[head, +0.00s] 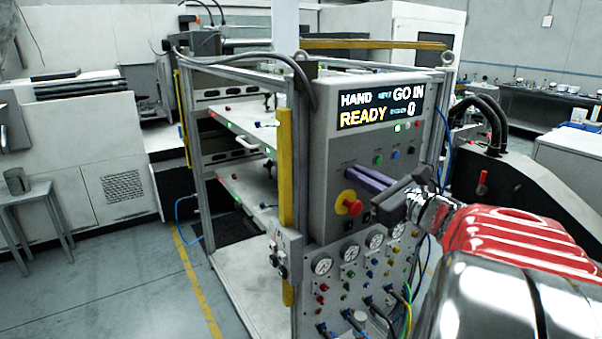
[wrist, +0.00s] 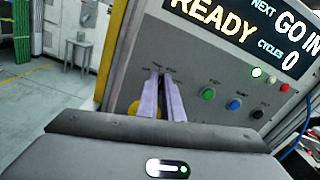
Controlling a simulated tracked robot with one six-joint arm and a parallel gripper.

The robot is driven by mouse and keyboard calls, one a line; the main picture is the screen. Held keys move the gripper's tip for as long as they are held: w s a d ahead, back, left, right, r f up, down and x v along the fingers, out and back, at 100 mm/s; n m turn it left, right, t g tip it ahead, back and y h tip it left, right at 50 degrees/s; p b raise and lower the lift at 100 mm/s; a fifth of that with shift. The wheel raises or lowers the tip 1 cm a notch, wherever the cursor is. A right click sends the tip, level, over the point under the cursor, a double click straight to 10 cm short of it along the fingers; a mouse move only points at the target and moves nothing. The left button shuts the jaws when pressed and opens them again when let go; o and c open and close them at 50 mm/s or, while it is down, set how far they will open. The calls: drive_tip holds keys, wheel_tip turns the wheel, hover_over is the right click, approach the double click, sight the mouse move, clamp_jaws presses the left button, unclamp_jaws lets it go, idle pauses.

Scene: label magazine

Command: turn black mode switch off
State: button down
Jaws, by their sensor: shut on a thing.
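My gripper (head: 349,169) has its two purple fingers against the grey control panel (head: 338,130), left of the colored buttons and above the red emergency stop (head: 348,204). In the wrist view the fingers (wrist: 162,76) lie close together with a narrow gap, their tips just below small labels on the panel. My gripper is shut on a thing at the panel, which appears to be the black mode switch.
A display (head: 380,105) reads HAND, GO IN, READY and 0. A green button (wrist: 208,93), a blue button (wrist: 235,104) and a black button (wrist: 257,114) sit right of the fingers. The emergency stop's yellow ring (wrist: 133,109) is close below. Gauges (head: 322,263) and hoses are lower down.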

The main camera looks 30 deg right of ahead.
drive_tip(key=n, duration=0.7)
drive_tip(key=f+n, duration=0.1)
drive_tip(key=n, duration=0.2)
drive_tip(key=shift+a+f, duration=0.1)
drive_tip(key=shift+a, duration=0.2)
drive_tip(key=shift+n, duration=0.4)
drive_tip(key=c, duration=1.9)
unclamp_jaws()
drive_tip(key=shift+r, duration=0.2)
drive_tip(key=shift+s, duration=0.1)
drive_tip(key=shift+s+d, duration=0.15)
drive_tip(key=shift+s, duration=6.7)
